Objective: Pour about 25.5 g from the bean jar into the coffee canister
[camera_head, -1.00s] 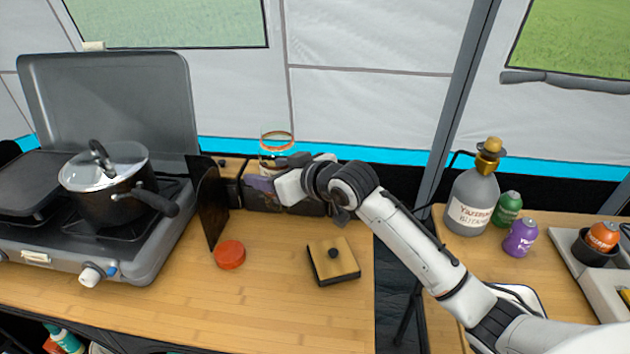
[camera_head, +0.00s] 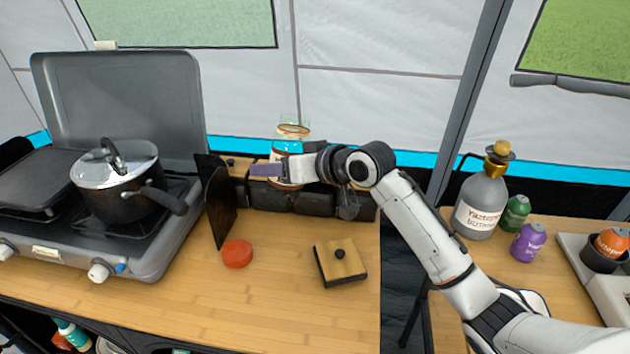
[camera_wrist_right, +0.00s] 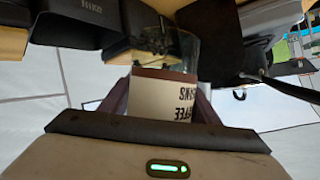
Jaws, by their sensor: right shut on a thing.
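The bean jar (camera_head: 289,147), glass with an orange rim, is up at the back of the counter near the tent wall and looks about upright. My right gripper (camera_head: 275,171) is shut on it from the side. In the right wrist view the jar (camera_wrist_right: 163,93) sits between the fingers, its printed label upside down. Its contents are hard to make out. Several black canisters (camera_head: 310,202) stand in a row below the jar; I cannot tell which is the coffee canister. My left gripper is not in view.
A red lid (camera_head: 237,253) and a square wooden lid with a black knob (camera_head: 340,262) lie on the counter. A dark upright panel (camera_head: 217,200) separates the canisters from the stove with its pot (camera_head: 118,183). The front counter is mostly clear.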

